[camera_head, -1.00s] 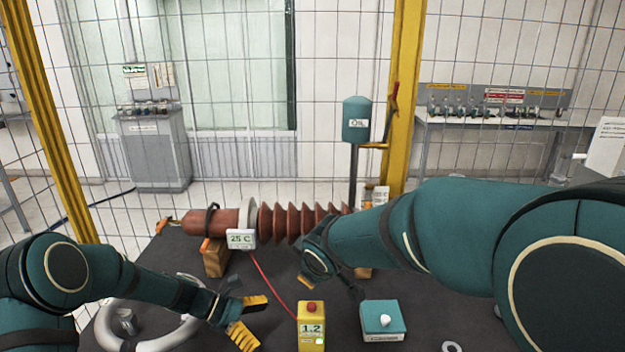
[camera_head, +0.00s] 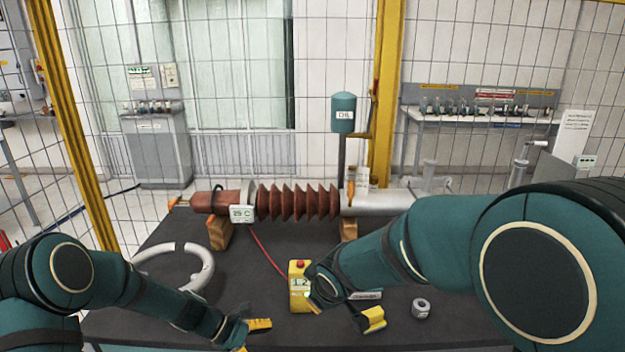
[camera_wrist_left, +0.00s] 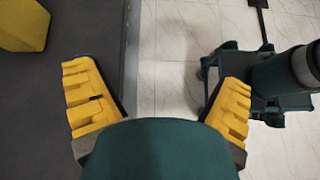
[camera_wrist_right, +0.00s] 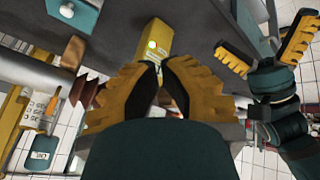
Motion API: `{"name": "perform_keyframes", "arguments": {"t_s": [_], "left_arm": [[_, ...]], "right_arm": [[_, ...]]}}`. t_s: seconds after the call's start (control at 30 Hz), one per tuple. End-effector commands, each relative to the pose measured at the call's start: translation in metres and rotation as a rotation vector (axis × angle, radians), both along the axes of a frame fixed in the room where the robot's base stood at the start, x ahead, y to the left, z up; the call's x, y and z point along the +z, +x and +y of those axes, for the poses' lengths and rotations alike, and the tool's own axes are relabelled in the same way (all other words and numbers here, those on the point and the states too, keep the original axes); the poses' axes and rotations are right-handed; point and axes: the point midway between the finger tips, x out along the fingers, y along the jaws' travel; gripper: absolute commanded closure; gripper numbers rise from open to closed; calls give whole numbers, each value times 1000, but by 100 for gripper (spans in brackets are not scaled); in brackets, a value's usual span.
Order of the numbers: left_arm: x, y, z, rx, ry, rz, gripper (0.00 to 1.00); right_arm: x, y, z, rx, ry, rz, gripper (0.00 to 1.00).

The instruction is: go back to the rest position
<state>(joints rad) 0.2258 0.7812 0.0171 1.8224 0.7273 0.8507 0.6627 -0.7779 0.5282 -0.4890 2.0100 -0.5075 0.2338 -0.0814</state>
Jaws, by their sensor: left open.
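My left gripper (camera_head: 252,336) is open and empty over the front edge of the dark table. In the left wrist view its two yellow fingers (camera_wrist_left: 163,102) stand wide apart, with table edge and floor beyond. My right gripper (camera_head: 350,315) is low over the table, just right of the yellow box (camera_head: 298,290) with the red button, and overlaps its edge in the head view. I cannot tell whether they touch.
A red ribbed bushing (camera_head: 298,202) lies on wooden blocks (camera_head: 219,233) across the back. A grey ring (camera_head: 200,280) lies at left and a metal nut (camera_head: 421,308) at right. My right arm mostly hides the teal box (camera_wrist_right: 78,14). An oil container (camera_head: 344,112) stands behind.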

Motion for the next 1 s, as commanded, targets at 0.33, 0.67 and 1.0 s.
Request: {"name": "perform_keyframes", "arguments": {"t_s": [0.33,0.67,1.0], "left_arm": [[-85,-80,2,-337,325,-248,5],[-122,-156,-1,-842,534,-712,5],[-118,-176,-11,-1004,561,-923,5]], "right_arm": [[-138,-61,-43,-262,202,265,100],[-240,-170,-75,-694,444,522,100],[-258,-209,-80,-867,516,592,100]]}}
